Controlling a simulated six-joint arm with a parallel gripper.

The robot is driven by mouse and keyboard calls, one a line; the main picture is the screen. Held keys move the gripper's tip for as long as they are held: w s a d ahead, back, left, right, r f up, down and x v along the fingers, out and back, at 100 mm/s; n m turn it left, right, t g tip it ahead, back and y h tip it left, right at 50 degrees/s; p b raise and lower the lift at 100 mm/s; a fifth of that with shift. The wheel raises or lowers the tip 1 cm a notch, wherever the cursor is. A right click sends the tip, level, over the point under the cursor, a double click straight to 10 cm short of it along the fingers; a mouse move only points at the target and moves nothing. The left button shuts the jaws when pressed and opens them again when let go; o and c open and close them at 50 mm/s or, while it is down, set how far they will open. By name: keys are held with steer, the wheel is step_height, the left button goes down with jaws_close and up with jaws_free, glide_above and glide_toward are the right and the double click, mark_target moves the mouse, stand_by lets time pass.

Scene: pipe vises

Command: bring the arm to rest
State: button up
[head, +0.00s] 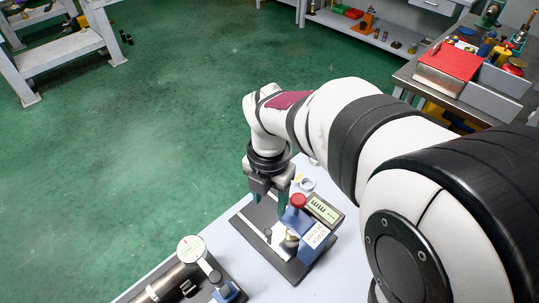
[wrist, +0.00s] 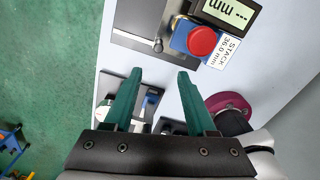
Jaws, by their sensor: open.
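My gripper (head: 268,199) hangs below my wrist over the workbench, beside the stack gauge station. Its two green fingers are spread with nothing between them, as the wrist view also shows (wrist: 160,74). The stack gauge (head: 312,234) has a blue body, a red knob (head: 298,200) and a display reading "mm". In the wrist view its blue body (wrist: 180,40) and label "STACK 36.0 mm" lie beyond the fingertips. I cannot tell the exact height of the fingers above the dark base plate (head: 244,219).
A second station with a round dial (head: 191,249) and a metal cylinder (head: 165,284) stands at the bench's front left. A small pale ring (head: 307,184) lies behind the gauge. A side table at the right holds a red-topped box (head: 449,63). Open green floor (head: 130,150) lies left.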

steer(key=shift+r, duration=0.9)
steer(key=s+d+m, duration=0.2)
steer(key=s+m, duration=0.4)
steer(key=m, duration=0.6)
steer(key=s+d+r+m+y, duration=0.1)
steer(key=s+d+m, duration=0.1)
steer(key=s+m, duration=0.4)
steer(key=s+d+m, duration=0.3)
steer(key=s+m, duration=0.2)
steer(key=m, duration=1.2)
steer(key=shift+s+r+m+y, duration=0.15)
steer(key=shift+s+m+y, duration=0.15)
steer(key=shift+s+y, duration=0.1)
